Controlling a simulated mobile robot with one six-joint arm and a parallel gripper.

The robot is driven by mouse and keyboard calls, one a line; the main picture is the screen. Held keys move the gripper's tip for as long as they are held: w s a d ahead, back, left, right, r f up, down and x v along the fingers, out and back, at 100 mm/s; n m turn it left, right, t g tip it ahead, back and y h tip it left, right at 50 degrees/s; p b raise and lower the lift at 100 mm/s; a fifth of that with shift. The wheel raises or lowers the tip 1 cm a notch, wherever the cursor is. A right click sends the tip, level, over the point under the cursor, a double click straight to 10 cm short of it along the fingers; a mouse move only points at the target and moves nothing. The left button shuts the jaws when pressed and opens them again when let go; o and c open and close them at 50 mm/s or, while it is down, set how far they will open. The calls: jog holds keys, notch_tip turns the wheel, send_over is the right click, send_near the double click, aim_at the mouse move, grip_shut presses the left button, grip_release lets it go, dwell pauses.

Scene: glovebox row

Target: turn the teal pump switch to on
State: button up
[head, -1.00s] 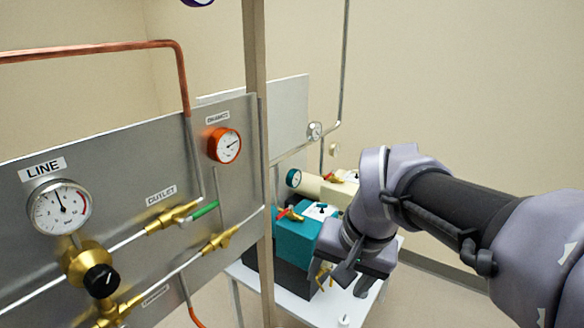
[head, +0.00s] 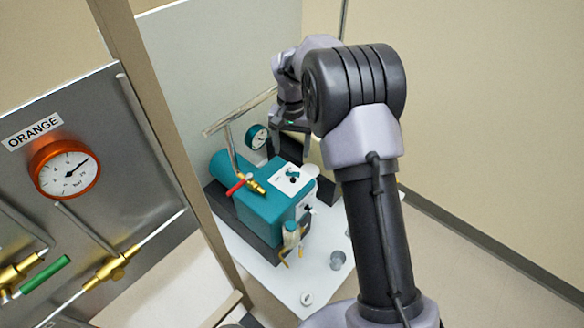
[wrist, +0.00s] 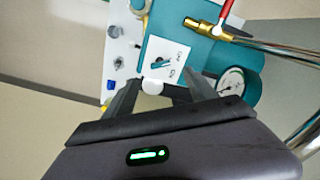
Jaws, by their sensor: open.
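The teal pump (head: 262,212) stands on a white table. Its teal switch (head: 293,178) sits on a white plate on top of the pump. The switch also shows in the wrist view (wrist: 162,63), turned at a slant, with small labels on the plate that are too small to read. My gripper (wrist: 160,88) is open and empty, its fingers pointing toward the pump, with the switch just beyond the gap between them. In the head view my gripper (head: 290,128) is behind the pump top, apart from the switch and partly hidden by my arm.
A red-handled brass valve (head: 246,184) and a teal-rimmed gauge (head: 257,137) stand close to the switch, with a metal pipe (head: 232,150). A beige post (head: 160,130) and a gauge panel (head: 120,200) are at left.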

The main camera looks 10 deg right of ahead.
aim_at(292, 174)
jog(key=f+b, duration=0.1)
jog(key=f, duration=1)
jog(key=shift+w+d+b, duration=0.15)
jog(key=shift+w+b, duration=0.05)
jog(key=shift+b, duration=0.15)
jog(key=shift+r, duration=0.1)
